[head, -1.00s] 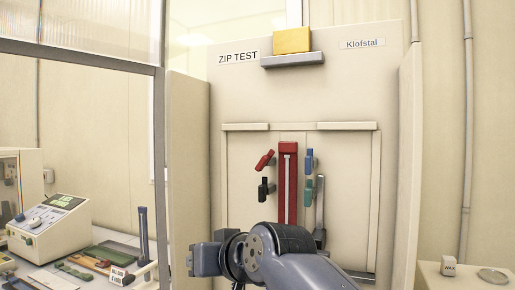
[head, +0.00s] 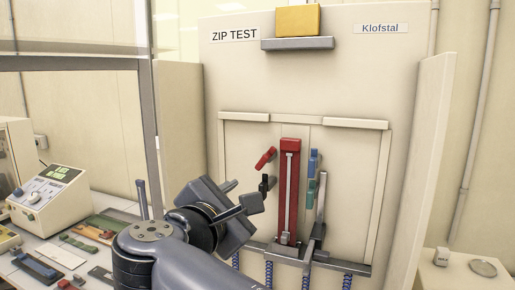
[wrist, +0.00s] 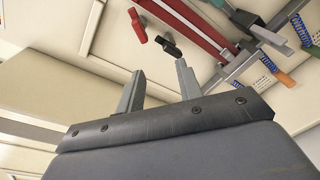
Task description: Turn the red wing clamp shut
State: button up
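The red wing clamp (head: 265,158) sits on the cream panel, just left of the tall red zip strip (head: 289,190). Its handle is tilted, with the upper end to the right. In the wrist view the red clamp (wrist: 138,25) is at the top, beyond my fingertips. My gripper (head: 241,195) is open and empty, below and left of the red clamp and apart from it. Its two separated fingers (wrist: 160,69) show in the wrist view. A black wing clamp (head: 265,186) is directly below the red one, close to my fingertips in the head view.
A blue clamp (head: 313,162) and a green clamp (head: 311,193) are right of the red strip. A grey rail (head: 340,264) with blue springs runs below. A side wall (head: 184,130) stands left of the panel, and a bench with an instrument (head: 48,203) is farther left.

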aim_at(261, 163)
jog(key=shift+n+t+h, duration=0.4)
jog(key=shift+t, duration=0.2)
jog(key=w+d+r+p, duration=0.1)
jog(key=w, duration=0.2)
jog(key=w+d+r+p, duration=0.1)
jog(key=w, duration=0.2)
jog(key=w+d+p, duration=0.1)
jog(key=w, duration=0.2)
jog(key=shift+w+d+r, duration=0.25)
jog(key=shift+w+r, duration=0.1)
jog(key=shift+r, duration=0.05)
jog(key=shift+c, duration=0.4)
grip_shut()
